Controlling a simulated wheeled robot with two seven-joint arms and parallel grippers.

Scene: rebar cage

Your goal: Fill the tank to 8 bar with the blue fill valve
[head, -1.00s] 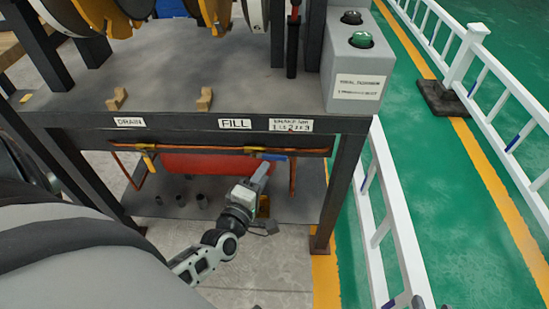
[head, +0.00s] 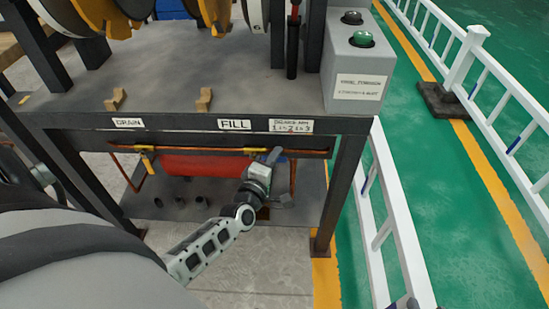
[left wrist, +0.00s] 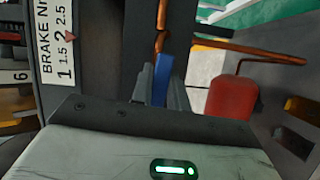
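The red tank (head: 205,165) lies on the lower shelf under the bench and also shows in the left wrist view (left wrist: 231,103). The blue fill valve handle (left wrist: 163,75) is on a copper pipe, right of the FILL label (head: 235,125). In the head view only a bit of its blue shows behind my left gripper (head: 274,155). In the left wrist view the handle lies between the two grey fingers of my left gripper (left wrist: 162,84), close to both. Whether they press on it cannot be told. My right gripper is out of view. No readable pressure gauge shows.
A yellow valve handle (head: 146,154) hangs below the DRAIN label (head: 128,123). A BRAKE scale label (head: 291,126) is on the bench edge. A grey box (head: 358,75) with a green button stands on the bench. A bench leg (head: 340,190) and white railing (head: 390,215) are to the right.

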